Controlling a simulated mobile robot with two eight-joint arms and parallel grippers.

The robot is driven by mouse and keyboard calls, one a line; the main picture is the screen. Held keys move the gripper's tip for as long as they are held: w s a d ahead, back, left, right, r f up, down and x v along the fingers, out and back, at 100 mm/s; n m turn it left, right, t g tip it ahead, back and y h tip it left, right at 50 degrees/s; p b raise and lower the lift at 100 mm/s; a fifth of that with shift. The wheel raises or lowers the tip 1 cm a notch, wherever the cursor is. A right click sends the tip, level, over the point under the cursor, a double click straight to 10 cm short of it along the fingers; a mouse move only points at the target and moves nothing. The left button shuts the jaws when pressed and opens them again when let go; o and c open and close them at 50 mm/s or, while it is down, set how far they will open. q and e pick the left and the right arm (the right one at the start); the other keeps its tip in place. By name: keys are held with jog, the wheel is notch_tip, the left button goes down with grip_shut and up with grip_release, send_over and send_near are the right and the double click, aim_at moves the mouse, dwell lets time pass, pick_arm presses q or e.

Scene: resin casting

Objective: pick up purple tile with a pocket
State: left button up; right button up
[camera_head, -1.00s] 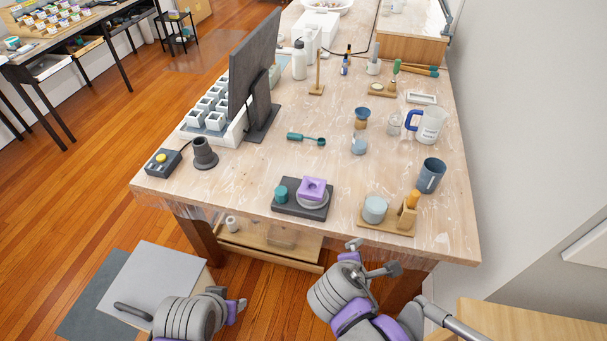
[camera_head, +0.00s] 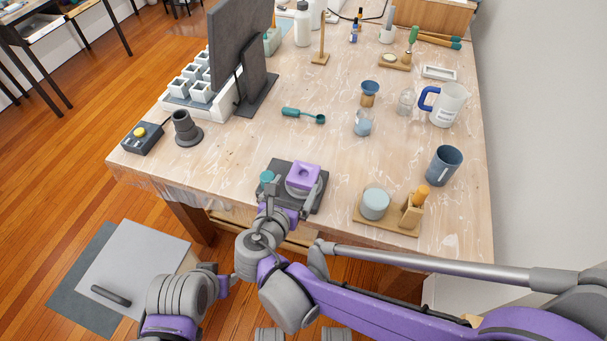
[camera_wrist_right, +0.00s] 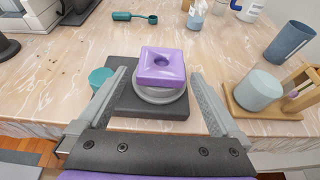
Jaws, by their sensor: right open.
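My right gripper (camera_head: 292,190) is open at the near side of the base. In the right wrist view the tile (camera_wrist_right: 162,66) lies just beyond and between the two spread fingers (camera_wrist_right: 160,80), which hold nothing. My left gripper (camera_head: 224,286) is low at the bottom, off the table; its jaws are too small to read.
A teal cylinder (camera_wrist_right: 99,78) stands on the base's left side, close to the left finger. To the right, a wooden board (camera_head: 386,222) holds a pale blue-grey cylinder (camera_head: 375,203). A dark blue cup (camera_head: 443,165) stands behind it. The tabletop behind the tile is clear up to a teal scoop (camera_head: 303,115).

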aim_at(302, 177)
jog(key=b+x, duration=0.1)
jog(key=x, duration=0.4)
jog(key=shift+w+d+f, duration=0.1)
jog(key=shift+d+f, duration=0.05)
jog(key=shift+d, duration=0.05)
jog(key=c, duration=1.1)
